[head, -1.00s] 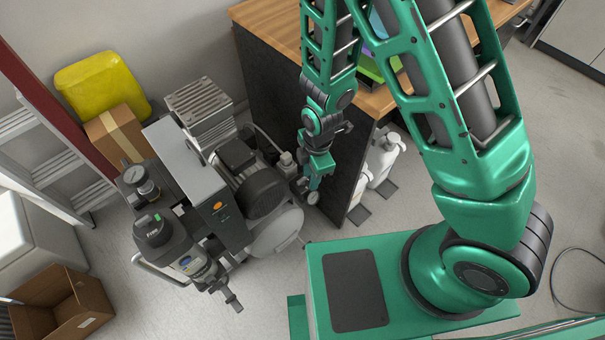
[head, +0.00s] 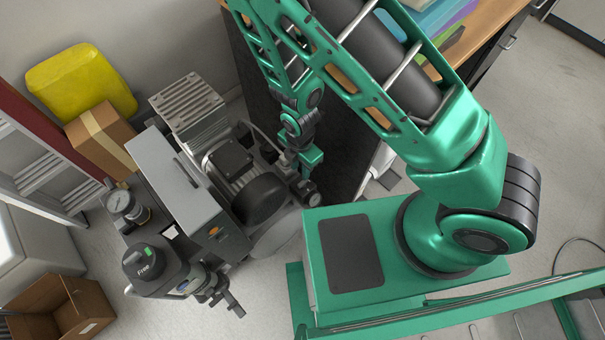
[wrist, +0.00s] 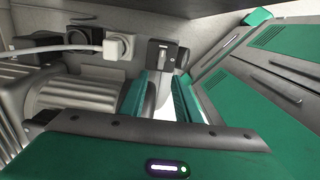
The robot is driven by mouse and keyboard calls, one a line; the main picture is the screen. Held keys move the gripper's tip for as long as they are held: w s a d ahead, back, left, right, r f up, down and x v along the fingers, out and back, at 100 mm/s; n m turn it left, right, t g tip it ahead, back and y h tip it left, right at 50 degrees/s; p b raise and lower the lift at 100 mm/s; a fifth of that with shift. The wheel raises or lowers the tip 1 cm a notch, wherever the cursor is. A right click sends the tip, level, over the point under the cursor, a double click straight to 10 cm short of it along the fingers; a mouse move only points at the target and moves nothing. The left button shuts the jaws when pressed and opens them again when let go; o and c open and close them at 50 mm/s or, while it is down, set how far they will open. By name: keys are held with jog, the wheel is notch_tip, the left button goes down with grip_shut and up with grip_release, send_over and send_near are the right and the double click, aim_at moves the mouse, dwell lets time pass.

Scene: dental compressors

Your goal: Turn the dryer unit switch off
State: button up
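The compressor and dryer assembly stands on the floor in the left half of the head view, with a grey box-shaped unit (head: 180,185) and a dark motor (head: 230,165). My gripper (head: 308,188) hangs at its right side, close to the motor end. In the wrist view my gripper (wrist: 160,100) has two green fingers apart, with nothing visible held between them. A small black and grey switch-like part (wrist: 167,57) lies just beyond the fingertips. I cannot tell its on or off position, or whether a finger touches it.
A white cable with a plug (wrist: 118,47) lies left of the switch-like part in the wrist view. A wooden-topped desk (head: 490,40) with a dark side panel stands close behind my arm.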

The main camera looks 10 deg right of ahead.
aim_at(303, 182)
jog(key=f, duration=0.6)
jog(key=d+f, duration=0.1)
jog(key=f, duration=0.2)
jog(key=shift+w+f, duration=0.25)
jog(key=shift+f, duration=0.1)
jog(key=shift+a, duration=0.1)
grip_shut()
